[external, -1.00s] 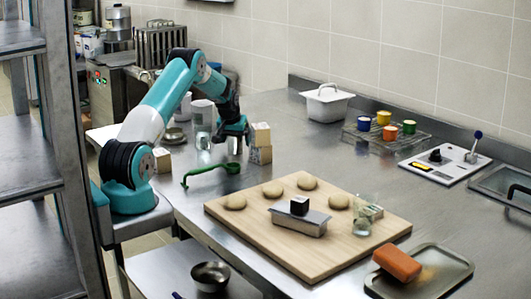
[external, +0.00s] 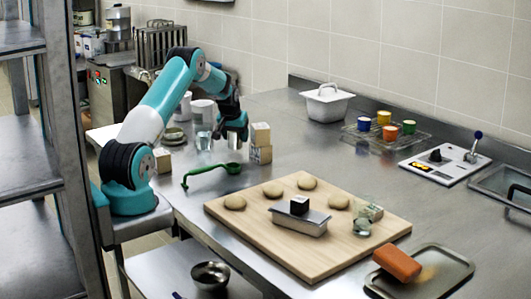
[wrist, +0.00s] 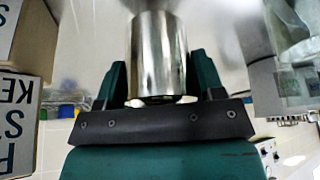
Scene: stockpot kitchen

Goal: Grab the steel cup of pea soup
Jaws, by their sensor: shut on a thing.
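A shiny steel cup (wrist: 157,50) stands between the two dark teal fingers of my gripper (wrist: 158,80) in the wrist view. My gripper is shut on it. In the external view my gripper (external: 232,112) holds the cup (external: 236,130) above the steel counter, just left of the stacked lettered blocks. The cup's contents are hidden, so I cannot tell whether it holds pea soup.
Lettered blocks (external: 260,145) stand close on the right. A clear glass vessel (external: 202,118) is on the left. A green ladle (external: 210,172) lies in front. A wooden board (external: 240,232) with dough rounds is at front right.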

